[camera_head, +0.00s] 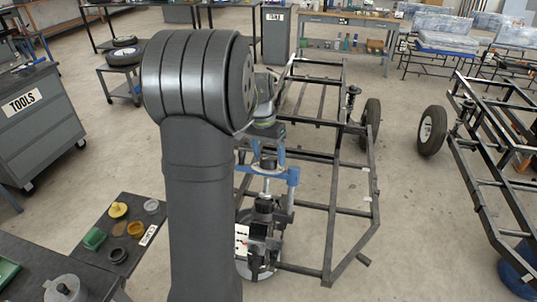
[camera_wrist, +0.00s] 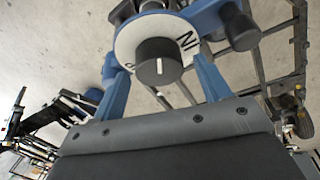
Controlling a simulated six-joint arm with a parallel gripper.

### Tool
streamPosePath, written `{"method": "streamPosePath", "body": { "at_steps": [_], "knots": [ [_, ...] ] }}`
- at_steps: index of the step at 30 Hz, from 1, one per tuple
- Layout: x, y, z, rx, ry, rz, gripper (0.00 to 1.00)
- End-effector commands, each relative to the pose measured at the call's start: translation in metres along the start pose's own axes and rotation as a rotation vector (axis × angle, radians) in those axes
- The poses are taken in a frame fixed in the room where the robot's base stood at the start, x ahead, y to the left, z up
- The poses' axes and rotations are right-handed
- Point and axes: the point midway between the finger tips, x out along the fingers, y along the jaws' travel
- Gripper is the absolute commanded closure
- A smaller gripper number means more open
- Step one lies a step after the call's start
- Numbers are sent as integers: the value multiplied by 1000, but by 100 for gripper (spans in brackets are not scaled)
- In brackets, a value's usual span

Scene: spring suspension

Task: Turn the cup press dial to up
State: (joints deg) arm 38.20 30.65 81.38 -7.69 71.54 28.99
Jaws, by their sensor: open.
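The dial shows in the wrist view as a black knob (camera_wrist: 158,62) on a white disc (camera_wrist: 127,45). A short white pointer mark on the knob points down in the picture. Black lettering lies at the disc's right, and part of a letter shows at its left. The dial sits on the blue frame of the cup press (camera_wrist: 207,76), which also shows in the head view (camera_head: 293,177). The grey body of my gripper (camera_wrist: 165,130) fills the bottom of the wrist view, below and apart from the knob. My arm hides part of the press in the head view.
A second black knob or handle (camera_wrist: 239,30) sticks out right of the dial. A black tube chassis frame (camera_head: 335,200) stands around and behind the press. A dark table (camera_head: 105,238) with small cups and parts is at the left.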

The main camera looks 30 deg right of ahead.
Motion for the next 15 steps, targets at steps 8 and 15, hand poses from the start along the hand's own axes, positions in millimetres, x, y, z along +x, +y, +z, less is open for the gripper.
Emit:
{"method": "streamPosePath", "body": {
  "at_steps": [8,15],
  "knots": [
    [3,0,0,0,0,0,30],
    [3,0,0,0,0,0,69]
  ]
}}
